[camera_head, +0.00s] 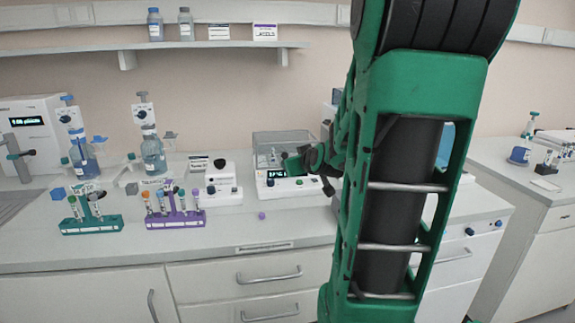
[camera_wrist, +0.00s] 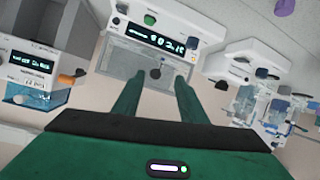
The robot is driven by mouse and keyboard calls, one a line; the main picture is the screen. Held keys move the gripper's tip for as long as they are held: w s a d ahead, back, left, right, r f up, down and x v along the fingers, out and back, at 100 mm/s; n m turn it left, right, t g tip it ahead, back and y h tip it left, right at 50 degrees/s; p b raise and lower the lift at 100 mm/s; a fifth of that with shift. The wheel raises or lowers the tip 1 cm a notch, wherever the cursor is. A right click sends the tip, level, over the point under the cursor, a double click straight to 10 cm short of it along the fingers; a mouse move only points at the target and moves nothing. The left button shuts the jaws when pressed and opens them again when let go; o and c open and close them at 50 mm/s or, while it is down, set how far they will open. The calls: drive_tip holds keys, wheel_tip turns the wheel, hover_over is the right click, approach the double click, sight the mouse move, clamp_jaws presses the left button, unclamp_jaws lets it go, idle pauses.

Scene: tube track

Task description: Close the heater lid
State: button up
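The heater (camera_head: 290,187) is a white box with a lit green display on the bench. It shows upside down in the wrist view (camera_wrist: 178,22). Its clear lid (camera_head: 270,142) appears raised, standing up behind the display panel. In the wrist view the lid (camera_wrist: 118,58) has a dark knob (camera_wrist: 155,73) at its edge away from the display. My gripper (camera_wrist: 158,78) is open, its two green fingers pointing at the lid, with the knob between the fingertips in the picture. I cannot tell whether they touch. In the head view my gripper (camera_head: 292,164) is beside the lid, partly hidden by my arm.
A bath with blue liquid (camera_wrist: 38,92) stands beside the heater, mostly behind my arm in the head view. A small white device (camera_head: 222,190) stands left of the heater. A purple rack (camera_head: 175,220) and a teal rack (camera_head: 92,226) hold tubes. A purple ball (camera_head: 262,215) lies in front.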

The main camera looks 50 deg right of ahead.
drive_tip(key=shift+v, duration=0.85)
drive_tip(key=shift+a, duration=0.1)
